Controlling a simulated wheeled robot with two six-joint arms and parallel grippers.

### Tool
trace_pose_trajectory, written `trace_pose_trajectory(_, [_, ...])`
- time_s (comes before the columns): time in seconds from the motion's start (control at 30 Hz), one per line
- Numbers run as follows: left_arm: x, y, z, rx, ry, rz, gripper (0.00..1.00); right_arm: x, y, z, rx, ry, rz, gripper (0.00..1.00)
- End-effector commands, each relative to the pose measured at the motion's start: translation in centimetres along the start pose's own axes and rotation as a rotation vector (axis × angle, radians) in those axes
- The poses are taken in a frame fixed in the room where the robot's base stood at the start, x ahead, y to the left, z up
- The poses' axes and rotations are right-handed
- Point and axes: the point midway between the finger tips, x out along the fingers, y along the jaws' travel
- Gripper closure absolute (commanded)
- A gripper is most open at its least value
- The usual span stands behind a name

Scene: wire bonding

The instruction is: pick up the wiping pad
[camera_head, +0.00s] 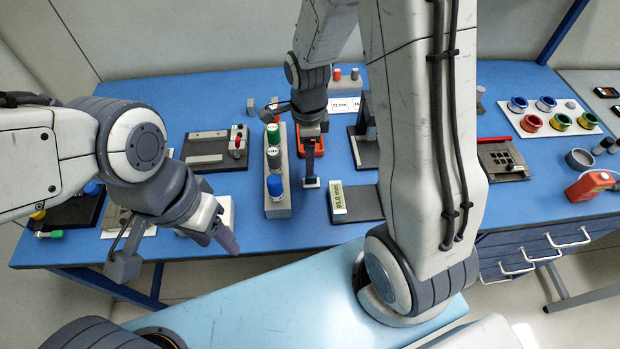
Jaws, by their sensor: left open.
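I cannot single out the wiping pad with certainty. A flat white piece (222,207) lies on the blue table just behind my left gripper, partly hidden by it. My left gripper (222,238) is open, its purple fingers pointing down near the table's front edge, with nothing seen between them. My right gripper (310,170) points down in the middle of the table, beside the grey bottle rack. A small white and blue piece (311,183) shows at its fingertips; I cannot tell if it is gripped or only below them.
A grey rack (278,208) holds bottles with coloured caps. Wire spools (531,123) sit on a white board at the right, with a red bottle (590,185) nearby. Bare blue table lies around (235,185).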

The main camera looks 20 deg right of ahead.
Motion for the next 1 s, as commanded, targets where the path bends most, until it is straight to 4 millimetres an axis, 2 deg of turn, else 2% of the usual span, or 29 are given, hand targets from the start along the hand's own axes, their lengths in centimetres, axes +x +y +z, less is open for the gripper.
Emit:
trace_pose_trajectory(0.1, [-0.1, 0.0, 0.0, 0.000, 0.000, 0.000, 0.50, 1.9, 0.2, 0.0, -0.003, 0.002, 0.005, 0.28])
trace_pose_trajectory(0.37, [-0.4, 0.0, 0.0, 0.000, 0.000, 0.000, 0.50, 4.0, 0.4, -0.1, -0.005, 0.001, 0.005, 0.28])
trace_pose_trajectory(0.6, [-0.9, 0.1, -0.1, 0.000, 0.000, 0.000, 0.50, 7.4, 0.9, -0.6, -0.006, 0.001, 0.005, 0.28])
trace_pose_trajectory(0.73, [-1.0, 0.1, -0.1, 0.000, 0.000, 0.000, 0.50, 8.3, 0.8, -0.6, -0.006, 0.000, 0.002, 0.28])
trace_pose_trajectory(0.97, [-0.9, 0.1, -0.1, 0.000, 0.000, 0.000, 0.50, 8.4, 0.8, -0.5, -0.006, -0.001, -0.001, 0.28])
trace_pose_trajectory(1.0, [-0.9, 0.1, -0.1, 0.000, 0.000, 0.000, 0.50, 8.4, 0.8, -0.5, -0.006, -0.001, 0.000, 0.43])
